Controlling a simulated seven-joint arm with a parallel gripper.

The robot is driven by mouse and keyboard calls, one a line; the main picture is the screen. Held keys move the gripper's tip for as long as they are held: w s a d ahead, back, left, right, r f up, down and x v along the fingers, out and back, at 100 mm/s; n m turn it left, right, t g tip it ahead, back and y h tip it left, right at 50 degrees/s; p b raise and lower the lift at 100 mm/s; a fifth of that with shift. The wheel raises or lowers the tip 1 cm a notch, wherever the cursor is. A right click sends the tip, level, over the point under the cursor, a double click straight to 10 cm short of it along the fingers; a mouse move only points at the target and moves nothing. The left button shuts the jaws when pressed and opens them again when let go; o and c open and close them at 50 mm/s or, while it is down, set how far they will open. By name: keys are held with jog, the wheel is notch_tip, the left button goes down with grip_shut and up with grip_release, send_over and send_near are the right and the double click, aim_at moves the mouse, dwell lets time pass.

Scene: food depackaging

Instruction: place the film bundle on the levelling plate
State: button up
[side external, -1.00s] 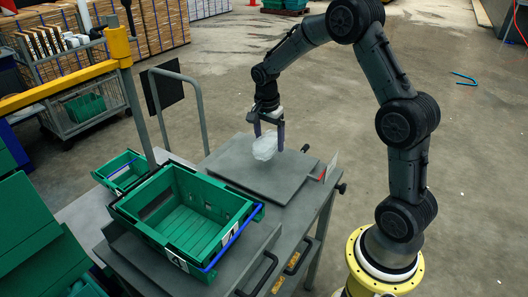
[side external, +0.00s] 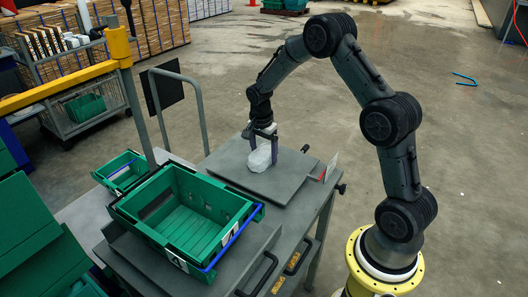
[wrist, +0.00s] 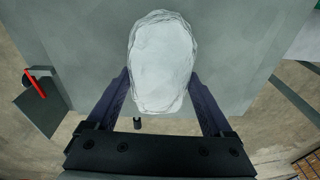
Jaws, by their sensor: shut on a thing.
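The film bundle (side external: 260,158) is a pale, translucent crumpled lump. It is at the grey levelling plate (side external: 283,183), near the plate's far left part, and looks to be touching its surface. My gripper (side external: 263,156) points down from above and is shut on the bundle. In the wrist view the bundle (wrist: 161,62) lies between the two dark fingers (wrist: 161,88), with the grey plate (wrist: 230,60) behind it. The bundle's underside is hidden, so I cannot tell whether its full weight rests on the plate.
A large green crate (side external: 190,216) with a blue bar stands in front and left of the plate. A smaller green crate (side external: 122,172) is behind it. The plate's front right is clear.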

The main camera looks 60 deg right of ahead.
aim_at(262, 151)
jog(key=o, duration=1.1)
jog(key=s+a+r+n+t, duration=0.1)
jog(key=s+a+r+n, duration=0.15)
jog(key=r, duration=0.75)
jog(key=s+a+r+n, duration=0.2)
jog(key=s+a+r, duration=0.15)
jog(key=r, duration=0.55)
jog(key=s+a+r+n+t, duration=0.1)
jog(key=s+a+n, duration=0.3)
jog(key=s, duration=0.3)
jog(key=s+a+r+n+t+y, duration=0.1)
jog(key=s+a+n+t, duration=0.1)
jog(key=s+a+n, duration=0.2)
jog(key=s+a+r+n+t, duration=0.1)
jog(key=s+a+n, duration=0.3)
jog(key=s, duration=0.5)
jog(key=shift+s+n, duration=0.4)
jog(key=shift+n, duration=0.55)
